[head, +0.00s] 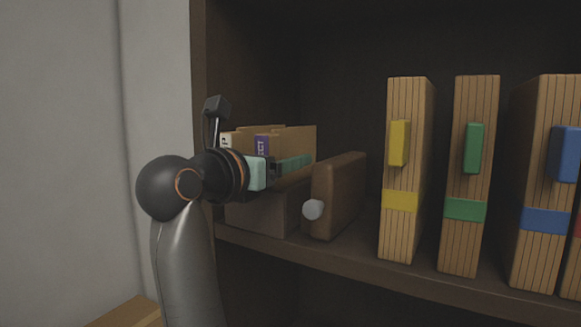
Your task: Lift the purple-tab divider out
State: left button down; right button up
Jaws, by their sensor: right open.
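The purple-tab divider (262,146) stands among tan dividers in a box on the shelf, at left of centre in the head view. Its purple tab shows part of some white lettering. The box (262,212) is brown, and my right arm covers its left part. My right gripper (276,168) is open, in front of the dividers and just below the purple tab. Its fingers are small and partly hidden by my wrist, and I cannot tell whether they touch the divider. My left gripper is out of view.
A white-tab divider (226,140) stands left of the purple one. A brown block with a round grey knob (313,209) stands close right of the box. Upright wooden files with yellow (399,143), green (473,148) and blue (564,154) tabs stand further right. The shelf's side panel (200,60) is at left.

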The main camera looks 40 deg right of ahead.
grip_shut()
dwell(0.5)
dwell(0.8)
